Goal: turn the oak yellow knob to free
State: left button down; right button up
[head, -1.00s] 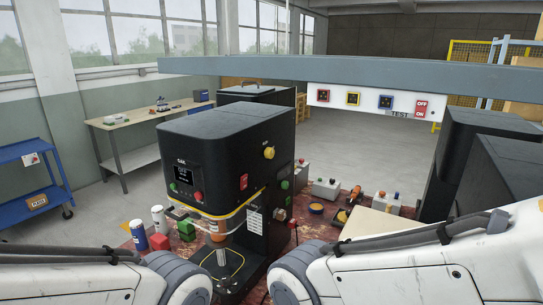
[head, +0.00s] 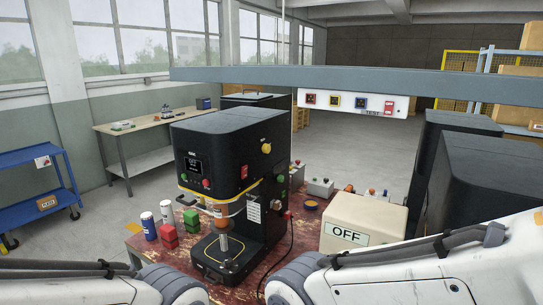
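The black seamer machine (head: 222,170) stands on the worn red table, with a small screen on its front and a label above the screen too small to read surely. A yellow knob (head: 266,148) sits high on its right side face. The knob's pointer and any markings are too small to read. A red switch (head: 244,171) and a green button (head: 280,179) are lower on the machine. Both my arms reach in along the bottom edge, well short of the knob. Neither gripper is in view.
A cream box marked OFF (head: 364,222) stands on the table to the right. Red and green blocks (head: 168,236) and cans (head: 148,225) stand left of the machine. A grey beam (head: 350,80) crosses above, carrying a white switch panel (head: 345,112). More dark machines (head: 450,150) stand at right.

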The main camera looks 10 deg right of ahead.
aim_at(266, 148)
jog(key=u, duration=1.25)
jog(key=i, duration=0.8)
jog(key=z, duration=1.55)
